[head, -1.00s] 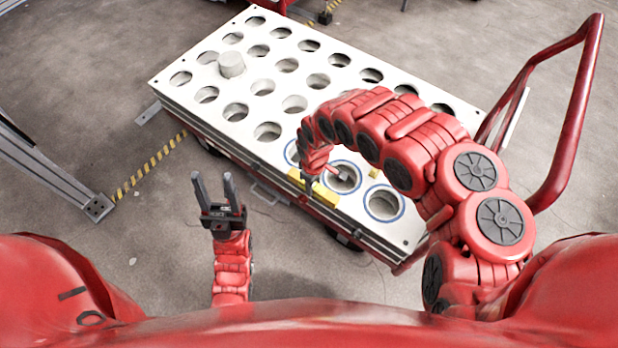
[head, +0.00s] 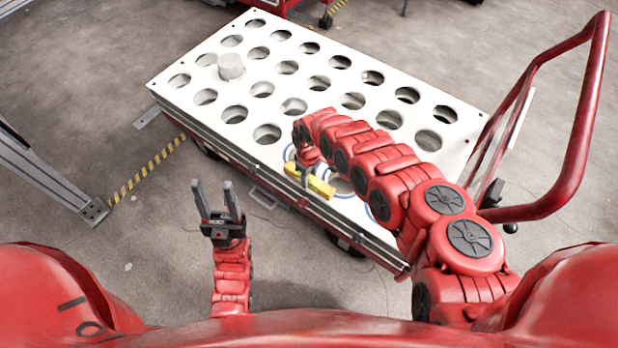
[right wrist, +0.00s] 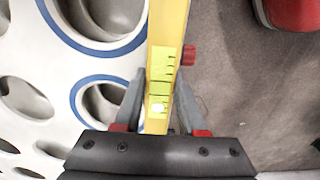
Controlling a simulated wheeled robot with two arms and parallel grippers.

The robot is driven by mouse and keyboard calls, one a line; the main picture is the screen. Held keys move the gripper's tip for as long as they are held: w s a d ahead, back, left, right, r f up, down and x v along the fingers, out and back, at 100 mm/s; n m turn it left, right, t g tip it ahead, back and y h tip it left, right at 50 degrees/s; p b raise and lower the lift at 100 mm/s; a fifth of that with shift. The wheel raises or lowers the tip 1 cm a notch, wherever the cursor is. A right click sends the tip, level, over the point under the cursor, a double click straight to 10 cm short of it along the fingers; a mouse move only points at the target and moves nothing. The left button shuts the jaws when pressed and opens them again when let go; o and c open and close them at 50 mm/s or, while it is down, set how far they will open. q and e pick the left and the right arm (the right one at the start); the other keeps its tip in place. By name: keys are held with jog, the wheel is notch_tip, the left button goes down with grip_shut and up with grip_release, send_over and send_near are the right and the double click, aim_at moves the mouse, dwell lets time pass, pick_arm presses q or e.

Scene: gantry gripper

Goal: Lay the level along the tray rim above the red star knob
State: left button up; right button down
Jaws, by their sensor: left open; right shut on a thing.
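The yellow level (head: 321,187) is in my right gripper (head: 305,190), at the near long edge of the white tray (head: 200,125). In the right wrist view the level (right wrist: 167,35) runs lengthwise between the two fingers of the right gripper (right wrist: 160,90), along the border between the tray and the floor. I cannot tell whether it touches the rim. The red star knob (right wrist: 188,54) shows just right of the level in that view, partly covered by it. My left gripper (head: 215,190) is open and empty, in front of the tray.
The tray top has several round holes, some ringed in blue. A white cylinder (head: 231,66) stands near its far left. A red push handle (head: 580,130) rises at the right. A grey metal frame (head: 45,165) stands at the left.

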jog(key=c, duration=0.9)
grip_release()
jog(key=shift+f, duration=0.1)
jog(key=shift+c, duration=0.2)
jog(key=o, duration=0.5)
jog(key=shift+c, duration=0.2)
